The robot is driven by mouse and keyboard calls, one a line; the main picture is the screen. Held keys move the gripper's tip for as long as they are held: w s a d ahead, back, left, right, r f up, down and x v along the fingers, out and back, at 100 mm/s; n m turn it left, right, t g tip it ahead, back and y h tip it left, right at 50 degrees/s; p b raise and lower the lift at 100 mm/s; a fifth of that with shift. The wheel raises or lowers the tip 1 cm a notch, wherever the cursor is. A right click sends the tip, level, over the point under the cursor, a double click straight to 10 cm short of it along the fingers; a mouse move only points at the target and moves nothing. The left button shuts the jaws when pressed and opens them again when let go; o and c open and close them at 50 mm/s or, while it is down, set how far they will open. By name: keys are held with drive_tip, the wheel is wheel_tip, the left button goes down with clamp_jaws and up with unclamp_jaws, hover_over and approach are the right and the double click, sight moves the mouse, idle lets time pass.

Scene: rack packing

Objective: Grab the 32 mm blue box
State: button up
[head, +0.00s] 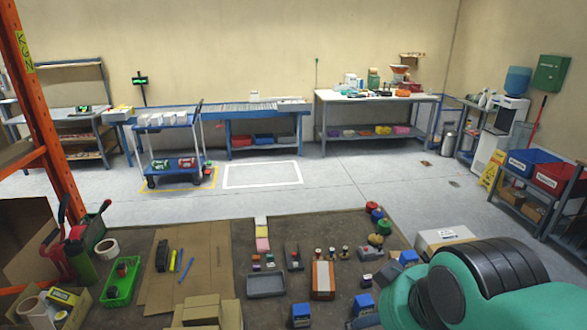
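Several small blue boxes are on the brown worktop, and I cannot tell which one is 32 mm. One blue box (301,315) is at the front edge of the picture, below the grey tray. Another blue box (363,303) is to its right, close to my arm. A third blue box (408,258) is farther back, beside the white carton. My teal arm fills the lower right corner and may hide part of the worktop. My gripper does not show.
A grey tray (266,285), an orange-and-white block (322,281) and several small items crowd the middle of the worktop (345,225). A green basket (122,281) and cardboard (190,262) are at left. A white carton (445,240) is at the right. An orange rack post (45,120) stands at far left.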

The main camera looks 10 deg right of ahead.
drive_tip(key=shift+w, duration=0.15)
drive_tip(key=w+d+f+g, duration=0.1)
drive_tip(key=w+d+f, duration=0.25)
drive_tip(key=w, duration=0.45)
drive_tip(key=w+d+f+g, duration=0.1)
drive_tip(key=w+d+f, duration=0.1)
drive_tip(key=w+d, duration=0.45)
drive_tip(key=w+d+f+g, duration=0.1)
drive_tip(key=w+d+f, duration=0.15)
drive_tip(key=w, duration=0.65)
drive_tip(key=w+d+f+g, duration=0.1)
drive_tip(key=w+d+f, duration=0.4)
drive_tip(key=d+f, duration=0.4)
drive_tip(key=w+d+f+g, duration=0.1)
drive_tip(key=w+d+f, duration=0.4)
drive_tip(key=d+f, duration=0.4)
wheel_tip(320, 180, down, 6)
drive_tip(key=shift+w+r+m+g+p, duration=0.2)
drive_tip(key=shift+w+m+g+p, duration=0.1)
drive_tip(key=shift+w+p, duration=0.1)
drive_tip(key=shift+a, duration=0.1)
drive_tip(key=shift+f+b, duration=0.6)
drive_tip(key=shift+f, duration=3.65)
